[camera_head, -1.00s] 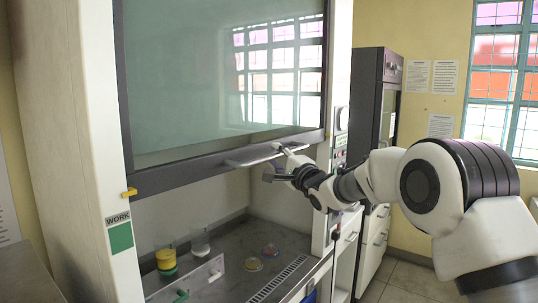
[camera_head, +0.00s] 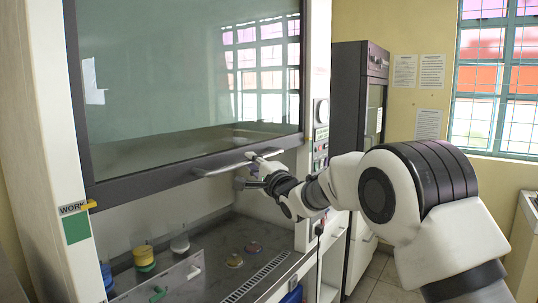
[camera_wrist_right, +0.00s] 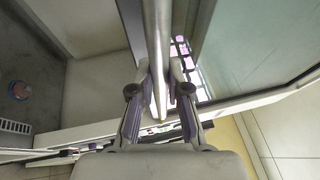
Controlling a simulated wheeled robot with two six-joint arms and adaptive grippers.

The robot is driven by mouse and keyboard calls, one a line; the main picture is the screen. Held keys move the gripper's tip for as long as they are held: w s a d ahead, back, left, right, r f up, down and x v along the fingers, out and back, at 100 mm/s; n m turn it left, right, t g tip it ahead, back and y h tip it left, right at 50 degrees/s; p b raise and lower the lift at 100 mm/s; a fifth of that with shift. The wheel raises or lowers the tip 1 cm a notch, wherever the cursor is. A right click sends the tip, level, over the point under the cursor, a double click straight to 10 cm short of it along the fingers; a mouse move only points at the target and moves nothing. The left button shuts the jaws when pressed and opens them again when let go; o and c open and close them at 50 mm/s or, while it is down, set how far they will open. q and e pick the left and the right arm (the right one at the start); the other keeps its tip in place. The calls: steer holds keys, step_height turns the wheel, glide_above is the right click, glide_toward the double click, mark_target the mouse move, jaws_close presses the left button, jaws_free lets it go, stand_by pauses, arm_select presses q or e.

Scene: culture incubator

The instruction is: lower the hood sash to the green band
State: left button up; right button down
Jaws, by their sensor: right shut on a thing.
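The hood sash (camera_head: 190,75) is a large glass pane with a dark bottom rail and a pale bar handle (camera_head: 222,169). A yellow pointer (camera_head: 91,204) at the rail's left end is level with the WORK label (camera_head: 72,208), just above the green band (camera_head: 77,229) on the left post. My right gripper (camera_head: 259,168) is shut on the handle near its right end. In the right wrist view the handle (camera_wrist_right: 155,30) runs between the fingers (camera_wrist_right: 160,88). My left gripper is out of view.
Below the sash, the hood worktop (camera_head: 210,250) holds a yellow-and-green stack (camera_head: 143,257), a white container (camera_head: 180,244), blue pieces (camera_head: 106,275) and two small dishes (camera_head: 234,261). A dark cabinet (camera_head: 346,110) stands right of the hood.

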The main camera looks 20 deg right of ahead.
step_height(320, 180, down, 3)
steer(key=shift+r, duration=0.1)
steer(key=c, duration=1.4)
jaws_free()
steer(key=shift+w, duration=0.1)
steer(key=shift+o, duration=1.3)
steer(key=shift+w+a, duration=0.15)
steer(key=v, duration=1.1)
steer(key=shift+s+f, duration=0.3)
